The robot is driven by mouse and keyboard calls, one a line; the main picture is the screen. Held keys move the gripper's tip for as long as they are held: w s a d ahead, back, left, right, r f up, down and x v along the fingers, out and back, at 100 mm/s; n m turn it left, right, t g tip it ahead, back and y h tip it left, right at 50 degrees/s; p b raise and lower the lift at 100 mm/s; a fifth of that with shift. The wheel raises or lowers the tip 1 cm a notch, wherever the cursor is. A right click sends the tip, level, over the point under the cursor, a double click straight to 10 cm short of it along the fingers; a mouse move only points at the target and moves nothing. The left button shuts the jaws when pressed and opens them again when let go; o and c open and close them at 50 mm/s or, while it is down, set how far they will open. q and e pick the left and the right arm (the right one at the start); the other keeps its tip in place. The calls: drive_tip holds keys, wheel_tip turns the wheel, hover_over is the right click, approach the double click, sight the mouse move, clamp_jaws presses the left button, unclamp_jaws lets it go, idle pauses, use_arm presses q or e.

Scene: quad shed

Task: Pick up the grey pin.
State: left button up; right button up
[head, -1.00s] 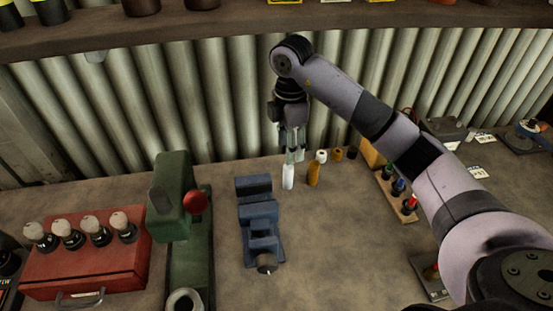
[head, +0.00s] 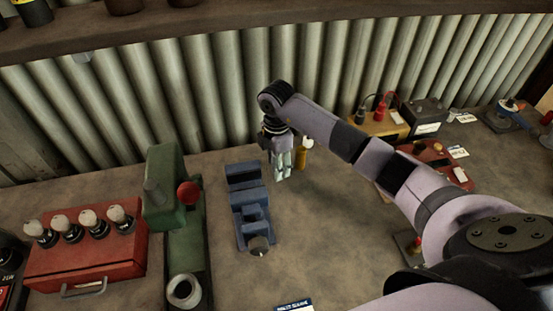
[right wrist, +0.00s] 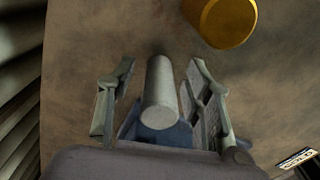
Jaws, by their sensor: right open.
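The grey pin (right wrist: 160,95) stands as a plain light-grey cylinder between the two fingers of my right gripper in the right wrist view. My right gripper (right wrist: 161,100) is open, with one finger on each side of the pin and a visible gap on both sides. In the head view my right gripper (head: 281,172) points down at the bench near the wall. There its fingers cover the pin, and I cannot make the pin out clearly. My left gripper is not in view.
An ochre pin (head: 300,160) stands close to the gripper, and it also shows in the right wrist view (right wrist: 228,20). A blue vise (head: 250,205) is to the left, then a green machine (head: 187,240) and a red case (head: 85,265). The bench front is mostly clear.

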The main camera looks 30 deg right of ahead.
drive_tip(key=shift+f, duration=0.1)
drive_tip(key=shift+c, duration=0.5)
clamp_jaws()
